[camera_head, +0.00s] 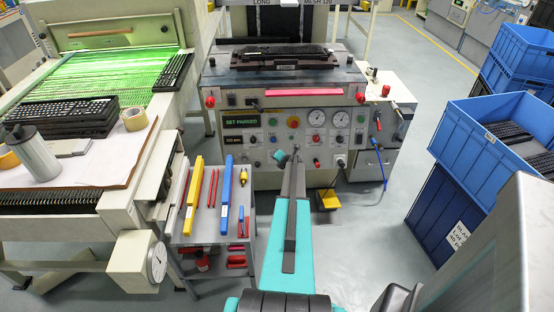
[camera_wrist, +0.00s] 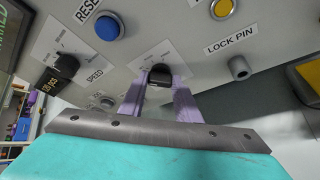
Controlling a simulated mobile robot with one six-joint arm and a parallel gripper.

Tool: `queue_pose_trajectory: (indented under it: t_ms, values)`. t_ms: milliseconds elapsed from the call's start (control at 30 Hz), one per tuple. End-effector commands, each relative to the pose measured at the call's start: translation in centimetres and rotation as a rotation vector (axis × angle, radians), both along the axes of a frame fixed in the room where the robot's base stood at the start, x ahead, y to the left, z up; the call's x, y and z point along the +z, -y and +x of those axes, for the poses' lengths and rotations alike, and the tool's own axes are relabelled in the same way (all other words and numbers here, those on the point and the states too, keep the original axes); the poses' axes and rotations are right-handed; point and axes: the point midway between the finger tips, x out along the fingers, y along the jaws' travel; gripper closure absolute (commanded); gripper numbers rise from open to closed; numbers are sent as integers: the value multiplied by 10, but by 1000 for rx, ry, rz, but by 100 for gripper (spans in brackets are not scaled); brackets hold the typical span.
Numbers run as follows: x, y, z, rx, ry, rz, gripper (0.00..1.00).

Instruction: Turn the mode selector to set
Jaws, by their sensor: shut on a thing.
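The mode selector (camera_wrist: 160,71) is a black knob on a small white label plate (camera_wrist: 146,62) on the grey panel in the wrist view. The plate's lettering is too small to read, and its lower part is hidden. My gripper (camera_wrist: 160,84) has its two purple fingers on either side of the knob and is shut on it. In the head view my gripper (camera_head: 294,157) reaches the front of the machine panel (camera_head: 262,160), and my arm hides the knob. A green-lettered display (camera_head: 241,121) there reads SET PARKED.
Near the knob are a blue RESET button (camera_wrist: 108,25), a black SPEED knob (camera_wrist: 66,66), a yellow button (camera_wrist: 222,8) and the LOCK PIN knob (camera_wrist: 238,68). A tool cart (camera_head: 212,232) stands left of my arm, blue crates (camera_head: 470,130) stand right, and a yellow pedal (camera_head: 327,198) is below.

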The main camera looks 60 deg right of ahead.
Motion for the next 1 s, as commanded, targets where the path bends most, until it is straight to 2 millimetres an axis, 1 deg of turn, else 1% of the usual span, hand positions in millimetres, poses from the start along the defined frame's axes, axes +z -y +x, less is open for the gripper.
queue_pose_trajectory:
  t_ms: [67, 100, 200, 667, 1000]
  values:
    - [-1, -2, 1, 4, -3, -1, 93]
    - [-1, -2, 1, 4, -3, -1, 67]
    - [-1, -1, 1, 4, -2, 0, 52]
    - [2, -2, -3, 1, 0, -1, 52]
    - [16, -14, -19, 1, 0, -1, 52]
